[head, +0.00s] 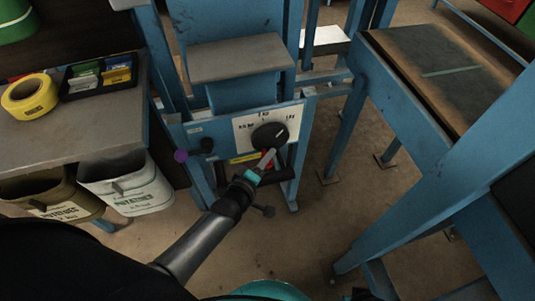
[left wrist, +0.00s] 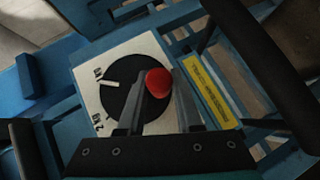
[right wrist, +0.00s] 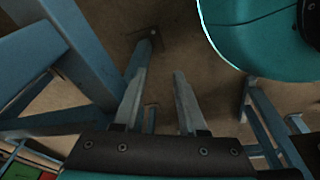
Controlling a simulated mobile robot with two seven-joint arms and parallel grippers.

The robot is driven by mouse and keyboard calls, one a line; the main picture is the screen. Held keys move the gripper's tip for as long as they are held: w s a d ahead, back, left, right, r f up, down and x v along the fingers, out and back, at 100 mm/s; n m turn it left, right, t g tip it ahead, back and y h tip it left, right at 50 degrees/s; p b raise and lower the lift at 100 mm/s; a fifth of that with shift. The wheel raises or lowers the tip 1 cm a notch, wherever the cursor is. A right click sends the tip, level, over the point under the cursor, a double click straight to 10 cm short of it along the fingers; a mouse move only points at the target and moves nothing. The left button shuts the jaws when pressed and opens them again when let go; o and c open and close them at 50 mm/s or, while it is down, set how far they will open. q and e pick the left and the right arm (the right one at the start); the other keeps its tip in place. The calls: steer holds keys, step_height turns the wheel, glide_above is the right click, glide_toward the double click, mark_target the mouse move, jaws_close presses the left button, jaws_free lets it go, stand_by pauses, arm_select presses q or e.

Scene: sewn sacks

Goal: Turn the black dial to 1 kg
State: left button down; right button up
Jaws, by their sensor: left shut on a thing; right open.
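The black dial (head: 270,136) sits on a white scale plate (head: 243,131) on the blue machine. The dial (left wrist: 125,105) also shows in the left wrist view, partly hidden by my fingers. My left gripper (head: 270,156) is at the dial's lower edge. Its fingers are shut on a red round knob (left wrist: 158,82) in front of the dial; whether it belongs to the dial I cannot tell. My right gripper (right wrist: 157,75) is open and empty, above the floor.
A bench (head: 90,125) at left holds yellow tape (head: 29,96) and a black tray (head: 75,91). Two potato sacks, one brown (head: 45,193) and one white (head: 128,186), hang below it. Blue machine legs and a table (head: 395,100) stand at right. Bare floor lies between.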

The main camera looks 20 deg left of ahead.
arm_select(q)
steer(key=shift+a+r+g+y+p, duration=0.1)
steer(key=shift+r+g+y+p, duration=0.25)
steer(key=shift+p, duration=0.8)
steer(key=shift+a+r+m+g+p, duration=0.1)
steer(key=shift+m+g+p, duration=0.3)
steer(key=shift+p, duration=0.7)
steer(key=shift+y+p, duration=0.25)
steer(key=shift+p, duration=0.05)
steer(key=shift+s+a+m+g+p, duration=0.1)
steer(key=shift+m+g+p, duration=0.25)
steer(key=shift+p, duration=0.45)
arm_select(e)
steer(key=s+d+f, duration=0.2)
steer(key=s+d, duration=0.2)
steer(key=s, duration=0.6)
steer(key=shift+d, duration=0.35)
steer(key=shift+s+f, duration=0.1)
arm_select(q)
steer(key=c, duration=0.6)
jaws_free()
steer(key=shift+s, duration=0.1)
arm_select(e)
steer(key=shift+a, duration=0.1)
steer(key=shift+s, duration=0.1)
